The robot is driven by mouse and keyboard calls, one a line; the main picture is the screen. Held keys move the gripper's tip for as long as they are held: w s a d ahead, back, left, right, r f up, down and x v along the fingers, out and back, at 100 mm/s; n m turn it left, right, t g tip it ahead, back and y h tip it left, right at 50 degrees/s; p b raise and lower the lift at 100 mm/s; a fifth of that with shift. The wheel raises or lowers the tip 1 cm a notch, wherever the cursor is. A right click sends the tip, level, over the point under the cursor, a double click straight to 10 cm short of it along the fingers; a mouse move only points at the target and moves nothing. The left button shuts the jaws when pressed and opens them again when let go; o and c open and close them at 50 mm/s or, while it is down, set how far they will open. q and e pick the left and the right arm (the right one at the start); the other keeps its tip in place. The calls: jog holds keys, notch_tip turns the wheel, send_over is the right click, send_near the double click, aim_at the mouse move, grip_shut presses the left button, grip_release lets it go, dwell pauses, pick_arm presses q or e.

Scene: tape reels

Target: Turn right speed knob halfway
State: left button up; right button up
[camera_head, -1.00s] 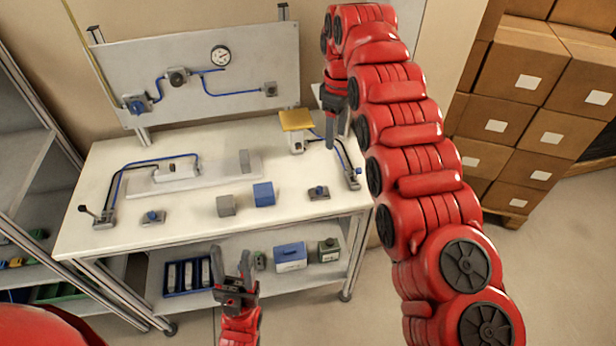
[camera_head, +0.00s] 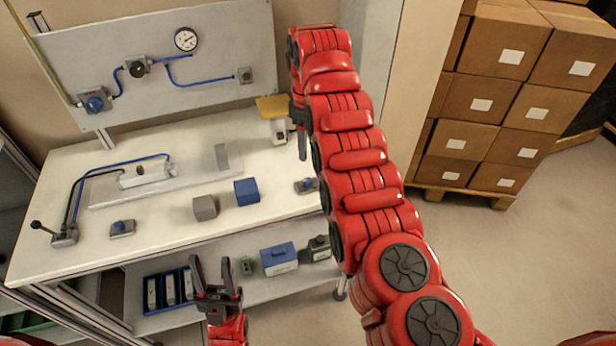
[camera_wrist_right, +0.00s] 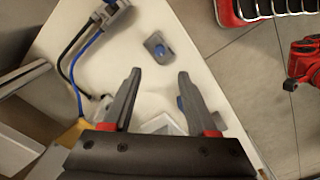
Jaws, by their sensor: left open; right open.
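The right speed knob, a small blue knob on a grey base (camera_head: 306,185), is near the table's right end, partly covered by my right arm. It also shows in the right wrist view (camera_wrist_right: 159,49), just beyond the fingertips and between their lines. My right gripper (camera_head: 302,155) is open and points down above the table, behind the knob. In the wrist view its spread fingers (camera_wrist_right: 160,77) hold nothing and are apart from the knob. A similar blue knob (camera_head: 122,228) sits on the table's left. My left gripper (camera_head: 213,265) is open and empty before the lower shelf.
A yellow-topped device (camera_head: 272,106) stands close to my right gripper. A blue cube (camera_head: 246,192) and a grey cube (camera_head: 205,208) lie left of the right knob. A panel with a gauge (camera_head: 186,39) stands behind. Cardboard boxes (camera_head: 470,105) are stacked at right.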

aim_at(308, 180)
notch_tip(308, 180, down, 12)
jog(key=p, duration=0.3)
grip_shut()
dwell(0.4)
